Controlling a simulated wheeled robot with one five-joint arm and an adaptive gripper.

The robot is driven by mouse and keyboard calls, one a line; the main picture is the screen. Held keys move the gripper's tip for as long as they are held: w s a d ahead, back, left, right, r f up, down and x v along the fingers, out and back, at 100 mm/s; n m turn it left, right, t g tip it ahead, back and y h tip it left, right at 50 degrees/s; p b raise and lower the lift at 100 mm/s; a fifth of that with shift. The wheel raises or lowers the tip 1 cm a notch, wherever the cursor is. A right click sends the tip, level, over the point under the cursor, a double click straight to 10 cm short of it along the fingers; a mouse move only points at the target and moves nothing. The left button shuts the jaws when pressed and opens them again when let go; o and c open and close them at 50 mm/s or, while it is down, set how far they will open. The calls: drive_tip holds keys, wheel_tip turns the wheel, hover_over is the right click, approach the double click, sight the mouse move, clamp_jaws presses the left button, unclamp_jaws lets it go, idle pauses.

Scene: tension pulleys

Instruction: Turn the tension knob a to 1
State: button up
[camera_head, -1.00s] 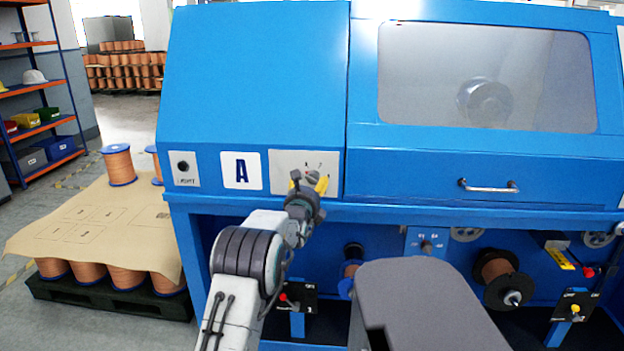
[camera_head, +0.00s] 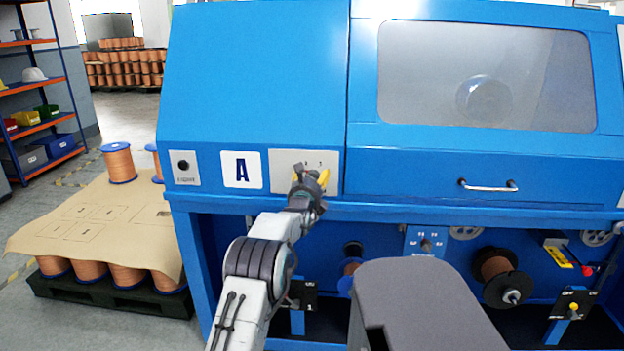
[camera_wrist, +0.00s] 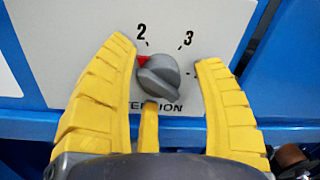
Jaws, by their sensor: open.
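The tension knob (camera_wrist: 158,75) is grey with a red mark on its left side, set on a pale plate (camera_wrist: 80,35) labelled TENSION. The red mark sits just below the numeral 2; a 3 stands at upper right. The numeral 1 does not show. My gripper (camera_wrist: 165,60) is open, with its yellow fingers on the left and right of the knob and apart from it at the sides.
The blue machine (camera_head: 255,80) fills the middle, with a handle (camera_head: 488,186) to the right. A smaller dial (camera_head: 427,246) and wire spools (camera_head: 497,266) sit below its ledge. A pallet (camera_head: 110,302) with copper spools stands at left.

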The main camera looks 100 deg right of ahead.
drive_tip(key=shift+c, duration=0.4)
drive_tip(key=c, duration=1.1)
drive_tip(key=shift+f+b, duration=0.1)
drive_tip(key=shift+b, duration=0.25)
drive_tip(key=shift+f+n+b, duration=0.15)
drive_tip(key=shift+n+b, duration=0.85)
drive_tip(key=shift+b, duration=0.15)
drive_tip(key=shift+o, duration=0.2)
drive_tip(key=n+b, duration=0.3)
drive_tip(key=shift+n+b, duration=0.3)
drive_tip(key=shift+b, duration=0.1)
drive_tip(key=shift+n+b, duration=0.3)
drive_tip(key=shift+b, duration=0.1)
drive_tip(key=shift+r, duration=0.2)
